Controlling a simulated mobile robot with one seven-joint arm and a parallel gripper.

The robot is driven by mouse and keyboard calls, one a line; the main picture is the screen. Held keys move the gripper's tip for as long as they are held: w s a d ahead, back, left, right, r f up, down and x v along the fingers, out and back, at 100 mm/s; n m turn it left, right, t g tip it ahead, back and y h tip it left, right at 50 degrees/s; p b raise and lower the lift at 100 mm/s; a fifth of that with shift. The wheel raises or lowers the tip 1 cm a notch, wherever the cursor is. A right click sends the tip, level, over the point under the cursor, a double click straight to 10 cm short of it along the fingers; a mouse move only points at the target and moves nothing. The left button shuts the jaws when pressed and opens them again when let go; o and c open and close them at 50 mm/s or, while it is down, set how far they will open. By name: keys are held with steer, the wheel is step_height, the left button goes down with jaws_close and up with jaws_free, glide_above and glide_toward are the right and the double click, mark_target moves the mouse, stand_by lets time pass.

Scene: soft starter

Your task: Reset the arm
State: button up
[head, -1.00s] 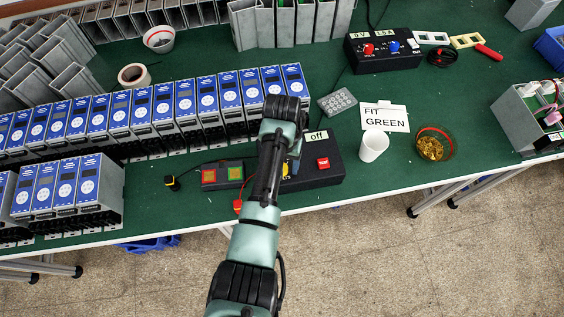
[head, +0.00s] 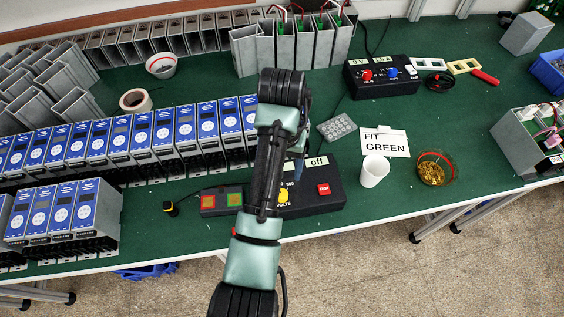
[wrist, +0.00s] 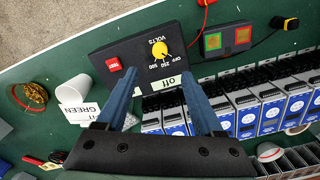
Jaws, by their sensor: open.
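My arm (head: 258,215) reaches up over the front of the green bench in the head view. My gripper (wrist: 162,85) shows in the wrist view with its two blue fingers spread apart and nothing between them. It hangs above the bench, with the black tester box (wrist: 140,55) ahead of the fingers. In the head view my arm covers part of that box (head: 318,198). The box has a yellow volts knob (wrist: 160,50), a red button (wrist: 113,64) and an "off" label.
Rows of blue-fronted units (head: 143,132) stand at left and centre. A white cup (head: 374,171), a bowl of brass parts (head: 434,168) and a "FIT GREEN" card (head: 386,146) lie right of the tester. A second black box (head: 382,76) stands behind.

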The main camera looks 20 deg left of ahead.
steer(key=shift+r, duration=0.7)
steer(key=shift+w, duration=0.1)
steer(key=w+d+r+m+t+b, duration=0.1)
steer(key=w+d+r+t, duration=0.1)
steer(key=w+r+t, duration=0.45)
steer(key=w+d+r+t+y, duration=0.1)
steer(key=w+d+r+t, duration=0.15)
steer(key=r, duration=0.75)
steer(key=w+d+r+m+t+b, duration=0.1)
steer(key=w+d+r+t, duration=0.1)
steer(key=w+r+t, duration=0.45)
steer(key=s+d+r+t, duration=0.1)
steer(key=s+d+r, duration=0.1)
steer(key=r, duration=0.5)
steer(key=s+d+r+t, duration=0.1)
steer(key=s+r+t, duration=0.1)
steer(key=r, duration=0.5)
steer(key=s+d+r+t, duration=0.2)
steer(key=s+r+t, duration=0.2)
steer(key=s+r, duration=0.4)
steer(key=s+d+r+t+h, duration=0.1)
steer(key=s+d+r+t, duration=0.1)
steer(key=s+r+t, duration=0.3)
steer(key=s+r, duration=0.3)
steer(key=r, duration=0.2)
steer(key=shift+s+d+r+b, duration=0.25)
steer(key=shift+s+b, duration=0.05)
steer(key=shift+b, duration=0.05)
